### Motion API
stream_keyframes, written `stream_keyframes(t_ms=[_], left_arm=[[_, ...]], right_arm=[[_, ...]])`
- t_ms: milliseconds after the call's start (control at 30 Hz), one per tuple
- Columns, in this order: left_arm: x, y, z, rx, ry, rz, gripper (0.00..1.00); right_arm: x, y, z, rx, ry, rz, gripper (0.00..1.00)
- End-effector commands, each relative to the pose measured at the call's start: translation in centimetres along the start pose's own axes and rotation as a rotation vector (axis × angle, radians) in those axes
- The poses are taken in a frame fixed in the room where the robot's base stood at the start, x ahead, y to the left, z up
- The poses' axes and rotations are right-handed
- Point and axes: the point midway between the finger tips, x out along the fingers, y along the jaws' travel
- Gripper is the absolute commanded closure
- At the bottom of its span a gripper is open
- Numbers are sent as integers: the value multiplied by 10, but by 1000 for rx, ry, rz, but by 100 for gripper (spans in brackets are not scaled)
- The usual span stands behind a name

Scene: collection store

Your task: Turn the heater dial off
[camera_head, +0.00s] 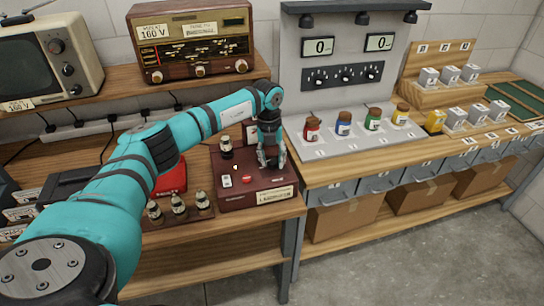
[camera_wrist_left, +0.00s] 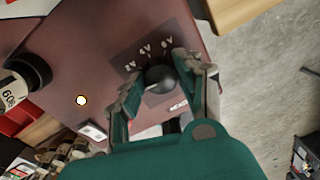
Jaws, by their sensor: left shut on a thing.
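The heater dial looks to be the black round knob (camera_wrist_left: 160,78) on top of a dark red box. The dark red box (camera_head: 235,197) stands on the wooden bench in the head view. My left gripper (camera_head: 270,158) reaches down onto its right part. In the left wrist view its two fingers (camera_wrist_left: 160,74) are on either side of the knob, shut on it. In the head view the gripper hides the knob. My right gripper is not in view.
A vacuum tube (camera_head: 226,148) stands on the box, left of my gripper. A small lit lamp (camera_wrist_left: 81,100) and switches are on its top. More tubes (camera_head: 179,203) stand in front on the left. A wooden radio (camera_head: 190,40) sits on the shelf behind. Coloured jars (camera_head: 343,125) stand right.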

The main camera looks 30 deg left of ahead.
Motion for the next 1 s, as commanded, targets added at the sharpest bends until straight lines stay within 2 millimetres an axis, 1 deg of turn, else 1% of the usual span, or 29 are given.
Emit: stream_keyframes(t_ms=[33, 300, 700, 733, 900, 1000], left_arm=[[-3, 0, 2, -17, -6, -3, 97], [-2, 0, 2, -72, -9, -3, 97], [-2, 0, 2, -78, -10, -3, 97], [-2, 0, 2, -78, -9, -3, 62], [-1, 0, 1, -77, -8, -2, 42], [-1, 0, 1, -76, -7, -1, 42]], right_arm=[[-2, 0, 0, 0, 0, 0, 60], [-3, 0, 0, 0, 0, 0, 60], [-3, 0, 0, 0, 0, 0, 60], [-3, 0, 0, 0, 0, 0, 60], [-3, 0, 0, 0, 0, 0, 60], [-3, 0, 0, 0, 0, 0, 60]])
